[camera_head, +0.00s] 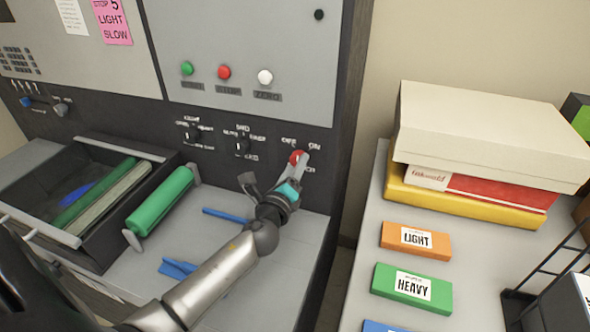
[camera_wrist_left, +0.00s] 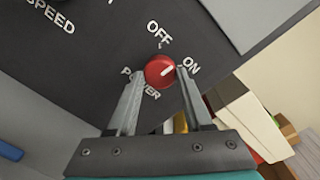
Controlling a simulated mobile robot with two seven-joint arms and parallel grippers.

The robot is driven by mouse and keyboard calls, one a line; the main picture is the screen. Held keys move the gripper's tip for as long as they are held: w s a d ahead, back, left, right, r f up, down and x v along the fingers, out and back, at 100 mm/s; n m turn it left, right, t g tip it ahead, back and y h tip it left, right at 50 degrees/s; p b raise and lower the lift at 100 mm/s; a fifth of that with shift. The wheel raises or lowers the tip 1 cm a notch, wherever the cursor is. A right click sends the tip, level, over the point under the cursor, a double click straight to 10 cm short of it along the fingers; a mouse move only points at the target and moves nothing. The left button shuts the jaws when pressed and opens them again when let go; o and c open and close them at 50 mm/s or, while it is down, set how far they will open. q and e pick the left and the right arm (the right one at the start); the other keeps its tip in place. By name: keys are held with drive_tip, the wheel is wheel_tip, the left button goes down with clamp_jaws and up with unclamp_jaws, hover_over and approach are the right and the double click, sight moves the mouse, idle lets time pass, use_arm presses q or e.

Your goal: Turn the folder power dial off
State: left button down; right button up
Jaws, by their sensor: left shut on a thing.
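The red power dial (camera_head: 297,157) sits on the dark lower strip of the machine's panel, near its right edge. In the left wrist view the dial (camera_wrist_left: 160,71) is round, with a white mark pointing up and right, toward the ON label (camera_wrist_left: 188,66). The OFF label (camera_wrist_left: 159,34) is above it and POWER is below. My left gripper (camera_head: 291,172) reaches up to the dial in the head view. In the left wrist view its fingers (camera_wrist_left: 158,73) stand on either side of the dial, shut on it. My right gripper is not in view.
Two black dials (camera_head: 242,146) sit left of the red one. Green, red and white buttons (camera_head: 224,72) are above. A green roller (camera_head: 160,201) and an open drawer (camera_head: 85,250) lie lower left. A side table (camera_head: 365,240) holds boxes and labelled blocks at right.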

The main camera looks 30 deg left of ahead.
use_arm(q)
drive_tip(key=n, duration=0.9)
drive_tip(key=shift+r+n, duration=0.1)
drive_tip(key=shift+n, duration=0.3)
drive_tip(key=shift+h, duration=0.3)
drive_tip(key=shift+c, duration=1.5)
unclamp_jaws()
drive_tip(key=v, duration=1.5)
drive_tip(key=shift+b, duration=0.3)
drive_tip(key=shift+s+d, duration=0.1)
drive_tip(key=shift+s, duration=0.1)
